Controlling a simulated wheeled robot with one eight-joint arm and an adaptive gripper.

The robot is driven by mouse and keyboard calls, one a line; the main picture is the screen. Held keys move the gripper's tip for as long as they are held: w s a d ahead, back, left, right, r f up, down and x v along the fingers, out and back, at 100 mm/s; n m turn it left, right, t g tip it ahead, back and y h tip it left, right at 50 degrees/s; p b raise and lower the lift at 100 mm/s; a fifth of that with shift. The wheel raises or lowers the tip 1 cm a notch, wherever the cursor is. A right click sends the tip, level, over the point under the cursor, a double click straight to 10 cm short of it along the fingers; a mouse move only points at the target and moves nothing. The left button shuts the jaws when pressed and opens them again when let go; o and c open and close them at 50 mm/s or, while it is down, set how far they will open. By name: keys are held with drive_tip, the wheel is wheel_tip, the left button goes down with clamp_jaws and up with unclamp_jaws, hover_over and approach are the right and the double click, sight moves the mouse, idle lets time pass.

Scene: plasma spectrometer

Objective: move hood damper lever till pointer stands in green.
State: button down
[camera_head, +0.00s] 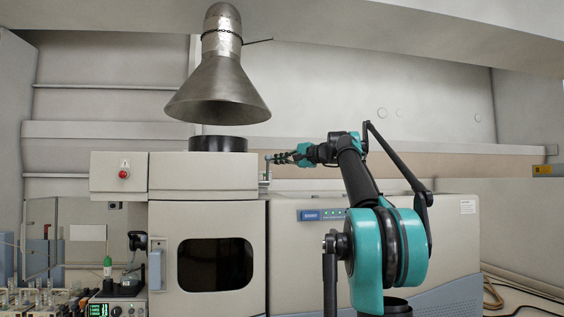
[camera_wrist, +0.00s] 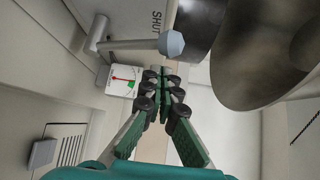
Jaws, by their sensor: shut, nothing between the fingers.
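The hood damper lever (camera_wrist: 130,45) is a grey rod with a pale blue faceted knob (camera_wrist: 171,43) in the wrist view. The word SHUT is printed on the panel above it. A small white gauge (camera_wrist: 117,90) below the lever has a red pointer (camera_wrist: 122,79) and a green patch (camera_wrist: 131,84). The picture is too small to tell whether the pointer's tip stands in the green. My gripper (camera_wrist: 165,74) is shut and empty, its fingertips just below the knob and apparently apart from it. In the head view my gripper (camera_head: 272,158) is at the cabinet's upper right edge.
The conical metal hood (camera_head: 218,88) hangs over a dark round collar (camera_head: 218,144) on the cabinet, left of my gripper. The hood also fills the wrist view's upper right (camera_wrist: 258,60). The spectrometer body (camera_head: 400,235) extends below my arm. Bench instruments (camera_head: 118,305) stand at the lower left.

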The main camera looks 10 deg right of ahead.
drive_tip(key=shift+s+a+r, duration=0.1)
drive_tip(key=shift+s+a, duration=0.15)
drive_tip(key=shift+s, duration=0.45)
drive_tip(key=s, duration=0.1)
drive_tip(key=s+f+n+t+y, duration=0.1)
drive_tip(key=s+n, duration=0.1)
drive_tip(key=shift+s+f+y, duration=0.2)
drive_tip(key=shift+f+y, duration=0.1)
drive_tip(key=shift+f, duration=0.05)
drive_tip(key=shift+w, duration=0.1)
